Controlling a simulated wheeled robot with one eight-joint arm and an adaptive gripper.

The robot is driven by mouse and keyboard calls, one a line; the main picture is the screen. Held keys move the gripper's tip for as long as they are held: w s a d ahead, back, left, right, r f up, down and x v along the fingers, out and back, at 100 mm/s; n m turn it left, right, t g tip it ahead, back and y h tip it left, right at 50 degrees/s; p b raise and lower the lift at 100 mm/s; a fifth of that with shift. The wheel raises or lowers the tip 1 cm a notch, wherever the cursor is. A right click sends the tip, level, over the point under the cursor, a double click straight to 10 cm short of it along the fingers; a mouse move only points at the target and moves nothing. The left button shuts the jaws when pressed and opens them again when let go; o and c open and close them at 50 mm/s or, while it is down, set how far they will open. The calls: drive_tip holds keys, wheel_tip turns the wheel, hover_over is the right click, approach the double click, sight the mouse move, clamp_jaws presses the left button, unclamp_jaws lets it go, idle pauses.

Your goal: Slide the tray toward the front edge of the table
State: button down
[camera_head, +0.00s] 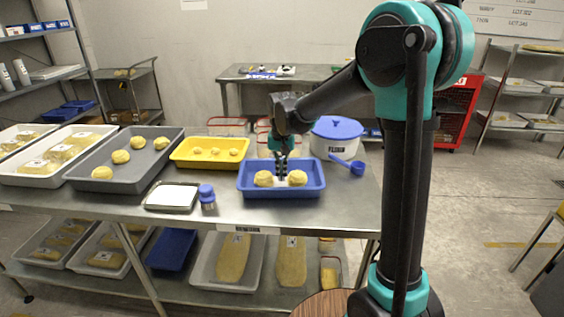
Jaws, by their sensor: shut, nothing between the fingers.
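Several trays are on the steel table (250,212). My gripper (281,178) is shut and empty, pointing down over the blue tray (281,192). Its fingertips are between two round dough pieces, the left one (263,178) and the right one (298,178). I cannot tell whether the fingertips touch the tray. The blue tray sits near the table's right part, with bare table in front of it. A yellow tray (180,163) with small dough balls and a large grey tray (80,178) with dough balls stand to its left.
A scale-like white plate (172,196) and a blue-capped jar (207,197) stand left of the blue tray. A white tub with a blue lid (337,127) is behind it, and a blue scoop (350,164) lies to its right.

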drive_tip(key=s, duration=0.1)
drive_tip(key=s+f, duration=0.1)
drive_tip(key=s, duration=0.1)
drive_tip(key=shift+s, duration=0.55)
drive_tip(key=s, duration=0.9)
drive_tip(key=shift+s+a, duration=0.2)
drive_tip(key=shift+s, duration=0.15)
drive_tip(key=shift+w, duration=0.1)
